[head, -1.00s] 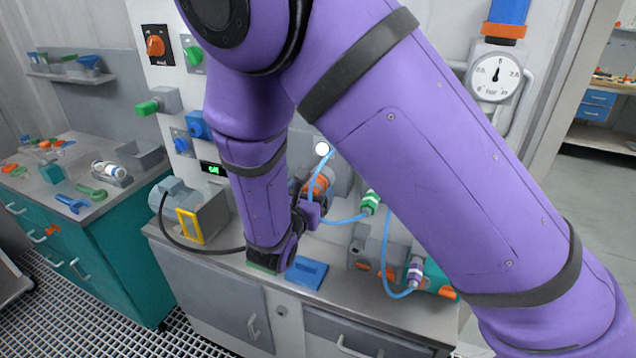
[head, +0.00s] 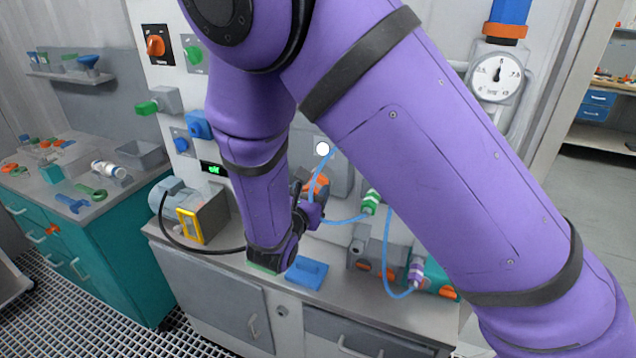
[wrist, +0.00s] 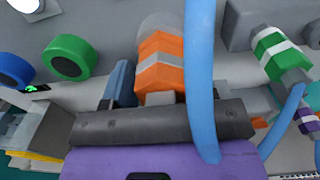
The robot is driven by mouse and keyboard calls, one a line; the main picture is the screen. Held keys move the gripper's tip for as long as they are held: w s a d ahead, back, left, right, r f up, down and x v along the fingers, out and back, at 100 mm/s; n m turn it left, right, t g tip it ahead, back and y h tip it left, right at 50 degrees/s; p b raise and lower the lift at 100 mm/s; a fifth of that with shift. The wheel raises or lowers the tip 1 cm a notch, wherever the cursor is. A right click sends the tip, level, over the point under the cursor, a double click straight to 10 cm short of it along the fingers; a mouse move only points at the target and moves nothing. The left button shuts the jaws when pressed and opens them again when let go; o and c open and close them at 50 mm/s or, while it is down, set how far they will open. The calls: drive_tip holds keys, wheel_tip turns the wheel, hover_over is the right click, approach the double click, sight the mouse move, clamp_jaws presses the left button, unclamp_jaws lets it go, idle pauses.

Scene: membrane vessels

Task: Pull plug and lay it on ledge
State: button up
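An orange-and-grey plug (wrist: 160,68) stands straight ahead in the wrist view, at a round grey fitting. In the head view it shows as a small orange patch (head: 317,183), partly hidden by my arm. A light blue hose (wrist: 201,80) crosses in front of its right side. My gripper (wrist: 158,98) is at the near end of the plug, its dark bar across the lower wrist view. The hose hides its right side, so its opening and any contact are unclear. The grey bench top (head: 345,290) runs below; I cannot tell which surface is the ledge.
A green-and-white connector (head: 371,202) and a purple-and-white connector (head: 415,272) with blue hoses are to the right. A blue block (head: 306,270) lies on the bench below my gripper. A grey pump (head: 172,196) and a yellow-framed box (head: 190,226) stand left.

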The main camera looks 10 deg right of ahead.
drive_tip(key=shift+w+d+r, duration=0.15)
drive_tip(key=shift+w+d, duration=0.15)
drive_tip(key=shift+d, duration=0.4)
drive_tip(key=c, duration=0.5)
drive_tip(key=o, duration=1.4)
drive_tip(key=shift+o, duration=0.2)
drive_tip(key=v, duration=1.2)
drive_tip(key=shift+a, duration=0.2)
drive_tip(key=shift+w, duration=0.1)
